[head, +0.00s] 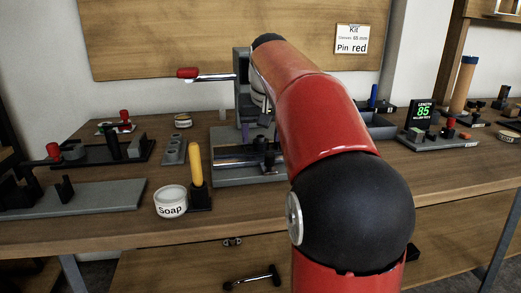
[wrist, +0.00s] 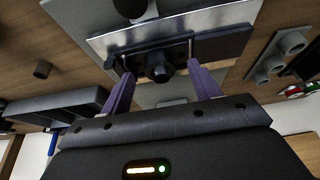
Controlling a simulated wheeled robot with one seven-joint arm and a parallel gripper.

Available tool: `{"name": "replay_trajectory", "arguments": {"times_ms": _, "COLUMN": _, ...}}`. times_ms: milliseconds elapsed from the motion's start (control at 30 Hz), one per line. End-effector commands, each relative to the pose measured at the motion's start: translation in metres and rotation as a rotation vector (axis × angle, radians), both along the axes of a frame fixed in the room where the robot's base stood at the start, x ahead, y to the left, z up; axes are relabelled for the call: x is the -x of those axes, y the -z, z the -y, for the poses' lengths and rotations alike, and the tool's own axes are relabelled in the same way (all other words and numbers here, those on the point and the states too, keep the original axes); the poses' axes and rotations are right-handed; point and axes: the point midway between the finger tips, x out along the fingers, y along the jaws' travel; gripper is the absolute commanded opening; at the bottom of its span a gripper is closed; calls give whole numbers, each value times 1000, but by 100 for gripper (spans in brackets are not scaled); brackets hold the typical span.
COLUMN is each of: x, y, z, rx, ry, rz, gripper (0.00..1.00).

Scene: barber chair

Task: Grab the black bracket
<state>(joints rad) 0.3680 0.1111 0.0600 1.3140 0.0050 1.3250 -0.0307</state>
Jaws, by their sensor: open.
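A black bracket-like part (wrist: 218,45) lies across a grey metal plate (wrist: 115,38) in the wrist view, with a round black knob (wrist: 159,72) near its middle. My gripper (wrist: 160,75) has two purple fingers, spread apart and empty. Its fingertips appear on either side of the knob; I cannot tell whether they touch anything. In the head view black parts (head: 268,158) sit on the grey fixture (head: 235,180) at the centre of the bench. My red arm hides most of my gripper and part of this fixture there.
A white soap tin (head: 171,202) and a yellow-handled tool (head: 196,165) stand left of the fixture. A red-tipped lever (head: 187,73) sticks out above it. A grey block with round holes (wrist: 283,53) lies near it. Trays and a length display (head: 422,112) stand at right.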

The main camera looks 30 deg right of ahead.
Motion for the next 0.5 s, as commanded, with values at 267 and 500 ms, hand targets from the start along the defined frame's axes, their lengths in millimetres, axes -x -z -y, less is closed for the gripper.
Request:
{"name": "replay_trajectory", "arguments": {"times_ms": 267, "x": -7, "y": 15, "z": 2, "rx": 0, "ry": 1, "rz": 1, "gripper": 62}}
{"name": "replay_trajectory", "arguments": {"times_ms": 500, "x": -7, "y": 15, "z": 2, "rx": 0, "ry": 1, "rz": 1, "gripper": 46}}
